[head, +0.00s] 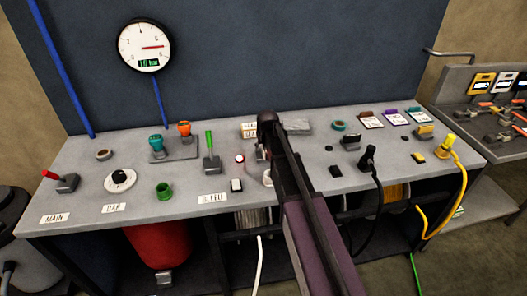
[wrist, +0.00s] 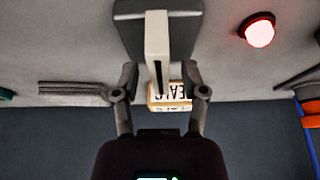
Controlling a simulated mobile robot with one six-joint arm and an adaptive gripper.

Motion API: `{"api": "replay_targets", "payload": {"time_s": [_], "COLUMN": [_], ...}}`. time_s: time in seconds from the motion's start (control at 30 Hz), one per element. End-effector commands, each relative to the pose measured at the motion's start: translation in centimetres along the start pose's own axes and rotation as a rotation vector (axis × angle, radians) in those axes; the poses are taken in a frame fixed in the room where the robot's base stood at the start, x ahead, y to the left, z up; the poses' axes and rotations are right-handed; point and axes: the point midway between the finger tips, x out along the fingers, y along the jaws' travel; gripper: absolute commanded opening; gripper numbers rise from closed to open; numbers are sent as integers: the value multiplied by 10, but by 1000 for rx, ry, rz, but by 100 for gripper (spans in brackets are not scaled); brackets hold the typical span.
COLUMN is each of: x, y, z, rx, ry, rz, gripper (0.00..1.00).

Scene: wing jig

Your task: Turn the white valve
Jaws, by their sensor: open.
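The white valve handle (wrist: 157,35) is an upright-looking white lever on a dark grey block (wrist: 127,22) in the wrist view. My gripper (wrist: 159,72) is open, with one finger on each side of the handle's lower end in the picture. I see gaps on both sides and cannot tell the depth between fingers and handle. In the head view my gripper (head: 263,152) is over the middle of the bench, and my arm hides most of the valve there.
A lit red lamp (wrist: 258,30) is beside the valve. On the grey bench (head: 120,210) stand a green lever (head: 210,145), a black dial (head: 120,180) and a black plug with cable (head: 368,158). A round gauge (head: 144,46) hangs behind.

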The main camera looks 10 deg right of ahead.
Motion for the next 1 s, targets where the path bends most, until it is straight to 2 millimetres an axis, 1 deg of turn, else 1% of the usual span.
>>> {"api": "replay_targets", "payload": {"time_s": [0.1,0.47,0.5,0.57,0.6,0.67,0.7,1.0], "x": [5,5,5,5,5,5,5,5], "y": [0,0,0,0,0,0,0,0], "z": [0,0,0,0,0,0,0,0], "rx": [0,0,0,0,0,0,0,6], "ry": [0,0,0,0,0,0,0,0], "rz": [0,0,0,0,0,0,0,2], "gripper": [56,56,50,32,20,2,0,0]}}
